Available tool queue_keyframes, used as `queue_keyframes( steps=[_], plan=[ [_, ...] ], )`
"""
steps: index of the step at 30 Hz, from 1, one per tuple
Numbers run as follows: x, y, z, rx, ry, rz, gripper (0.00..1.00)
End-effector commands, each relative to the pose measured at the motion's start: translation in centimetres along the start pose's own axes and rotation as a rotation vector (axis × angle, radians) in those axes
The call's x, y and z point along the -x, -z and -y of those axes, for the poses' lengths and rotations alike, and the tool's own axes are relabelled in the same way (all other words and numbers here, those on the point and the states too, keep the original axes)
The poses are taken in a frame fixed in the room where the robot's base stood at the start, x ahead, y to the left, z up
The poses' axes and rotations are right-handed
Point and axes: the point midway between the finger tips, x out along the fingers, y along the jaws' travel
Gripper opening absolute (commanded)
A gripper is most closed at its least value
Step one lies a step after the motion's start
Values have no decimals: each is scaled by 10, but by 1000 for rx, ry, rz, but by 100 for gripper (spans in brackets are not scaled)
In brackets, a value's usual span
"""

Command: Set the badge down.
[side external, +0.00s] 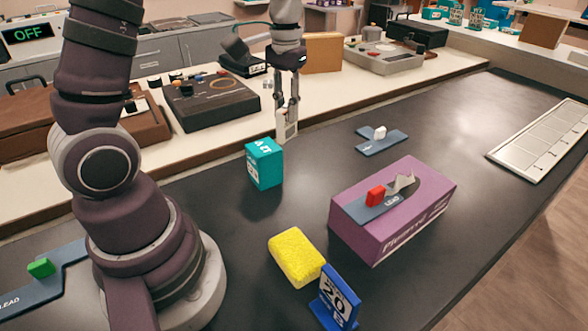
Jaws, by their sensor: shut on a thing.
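My gripper (287,108) hangs pointing down near the back edge of the dark table, at upper centre in the side view. It is shut on a small whitish card, the badge (287,131). The badge hangs upright below the fingertips, behind and to the right of the teal box. Its upper part is partly hidden by the fingers. I cannot tell whether its lower edge touches the table.
Around it are a teal box (264,164), a yellow sponge (296,258), a blue calendar (338,298), a purple tissue box (365,232) and a dark plate with a white knob (380,133). A pale sectioned panel (540,140) lies right. The dark table (450,120) is clear before it.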

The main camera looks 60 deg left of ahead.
Motion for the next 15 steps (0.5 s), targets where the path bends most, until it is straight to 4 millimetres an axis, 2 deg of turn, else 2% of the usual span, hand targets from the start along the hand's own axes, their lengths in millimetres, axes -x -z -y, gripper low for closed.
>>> queue_keyframes(
  steps=[1,4,6,9,12,15],
  plan=[
    [-3,-3,24,117,2,3,0],
    [-10,-17,72,379,3,5,0],
    [-15,-33,104,575,2,6,0],
    [-22,-60,139,826,-1,7,0],
    [-27,-82,160,1009,-6,8,0],
    [-30,-95,170,1110,-9,8,0]
  ],
)
